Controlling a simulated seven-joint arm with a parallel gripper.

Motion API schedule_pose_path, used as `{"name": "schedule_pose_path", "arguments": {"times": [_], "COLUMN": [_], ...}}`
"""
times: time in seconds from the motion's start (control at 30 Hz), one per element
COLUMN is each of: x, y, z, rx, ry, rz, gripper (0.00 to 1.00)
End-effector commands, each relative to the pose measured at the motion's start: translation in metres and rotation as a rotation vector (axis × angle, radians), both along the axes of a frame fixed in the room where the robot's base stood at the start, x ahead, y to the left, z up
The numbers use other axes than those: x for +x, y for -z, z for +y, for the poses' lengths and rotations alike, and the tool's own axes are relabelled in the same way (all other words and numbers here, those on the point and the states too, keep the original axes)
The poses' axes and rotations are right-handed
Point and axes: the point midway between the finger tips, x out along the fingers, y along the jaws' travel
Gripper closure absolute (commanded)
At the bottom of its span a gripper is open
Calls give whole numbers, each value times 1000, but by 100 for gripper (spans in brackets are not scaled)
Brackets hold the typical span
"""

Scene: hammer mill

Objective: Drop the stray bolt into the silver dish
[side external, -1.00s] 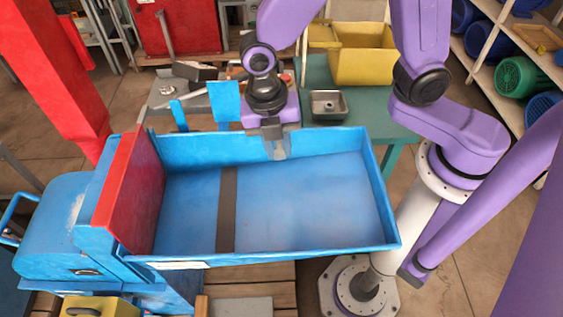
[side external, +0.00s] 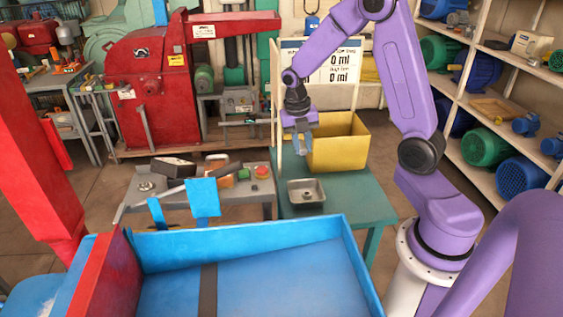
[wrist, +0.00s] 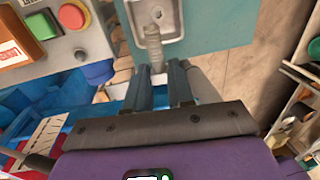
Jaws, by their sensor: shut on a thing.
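My gripper (side external: 302,147) hangs above the teal table, higher than the silver dish (side external: 306,204) and a little to its left in the side view. In the wrist view my gripper (wrist: 159,78) is shut on the bolt (wrist: 153,42), a grey metal piece that sticks out past the fingertips. Part of the silver dish (wrist: 172,20) shows behind the bolt at the top of the wrist view. The bolt is too small to make out in the side view.
A yellow bin (side external: 340,150) stands on the teal table (side external: 352,200) behind the dish. A grey bench with a red button (side external: 261,172) is to the left. The blue tray (side external: 270,285) is in front. A white sign stands behind the gripper.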

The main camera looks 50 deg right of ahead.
Motion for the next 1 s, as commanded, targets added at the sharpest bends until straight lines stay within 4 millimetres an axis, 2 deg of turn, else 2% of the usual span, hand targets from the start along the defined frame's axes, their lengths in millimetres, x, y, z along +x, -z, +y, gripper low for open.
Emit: {"name": "schedule_pose_path", "arguments": {"times": [0.03, 0.2, 0.5, 0.77, 1.0], "x": [-2, -8, -7, -7, -7], "y": [0, 0, 42, 58, 83], "z": [-13, -46, -41, -40, -40], "rx": [-2, -5, -4, -4, -3], "ry": [5, 5, -2, -1, -1], "rz": [1, 7, 9, 7, 8], "gripper": [100, 100, 100, 100, 100]}}
